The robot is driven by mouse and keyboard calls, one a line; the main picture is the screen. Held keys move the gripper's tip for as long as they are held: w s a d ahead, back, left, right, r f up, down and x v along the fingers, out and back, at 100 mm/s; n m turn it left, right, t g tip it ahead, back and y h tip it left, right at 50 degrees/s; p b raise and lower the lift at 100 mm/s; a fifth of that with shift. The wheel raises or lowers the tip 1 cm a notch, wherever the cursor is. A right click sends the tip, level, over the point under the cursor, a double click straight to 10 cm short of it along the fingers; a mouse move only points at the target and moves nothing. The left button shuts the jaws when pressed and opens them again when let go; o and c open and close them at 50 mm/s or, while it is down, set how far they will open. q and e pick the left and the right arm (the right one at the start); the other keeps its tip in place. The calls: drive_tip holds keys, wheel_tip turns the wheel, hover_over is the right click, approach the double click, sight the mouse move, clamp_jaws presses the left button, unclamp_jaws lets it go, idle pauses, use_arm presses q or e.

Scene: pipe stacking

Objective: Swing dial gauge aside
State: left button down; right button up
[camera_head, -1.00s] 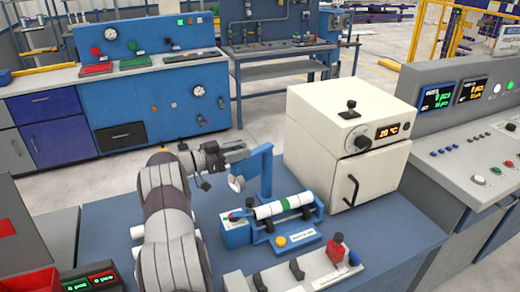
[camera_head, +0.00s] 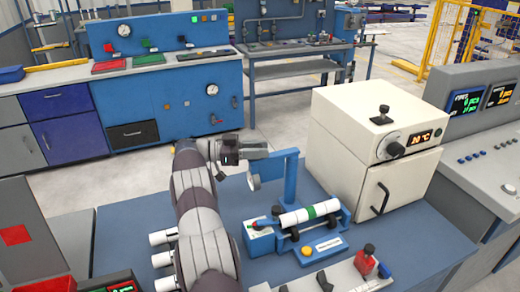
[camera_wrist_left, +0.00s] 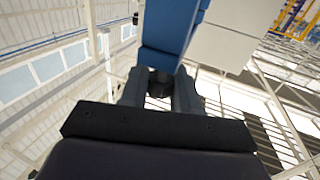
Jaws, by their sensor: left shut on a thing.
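The dial gauge (camera_head: 254,181) is a small round white dial hanging under the free end of a blue arm on a blue post (camera_head: 291,182). My left gripper (camera_head: 266,151) comes in from the left at the blue arm's free end, just above the dial. In the left wrist view, my left gripper's fingers (camera_wrist_left: 160,88) are closed around a dark round part (camera_wrist_left: 160,82) of the gauge below the blue arm (camera_wrist_left: 172,28). The dial face is hidden there. My right gripper is out of view.
A cream oven (camera_head: 345,135) stands close behind and right of the post. A pale panel with a red knob (camera_head: 367,258) lies in front of the fixture. White pipe ends (camera_head: 163,237) show left of my arm. Blue table surface (camera_head: 120,225) is clear at the left.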

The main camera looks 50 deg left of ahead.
use_arm(q)
drive_tip(key=shift+f, duration=0.25)
drive_tip(key=c, duration=0.9)
unclamp_jaws()
drive_tip(key=shift+w, duration=0.1)
drive_tip(key=shift+a, duration=0.1)
drive_tip(key=shift+s+a, duration=0.2)
drive_tip(key=shift+s, duration=0.15)
drive_tip(key=b+v, duration=0.1)
drive_tip(key=v, duration=0.5)
drive_tip(key=shift+s+a, duration=0.2)
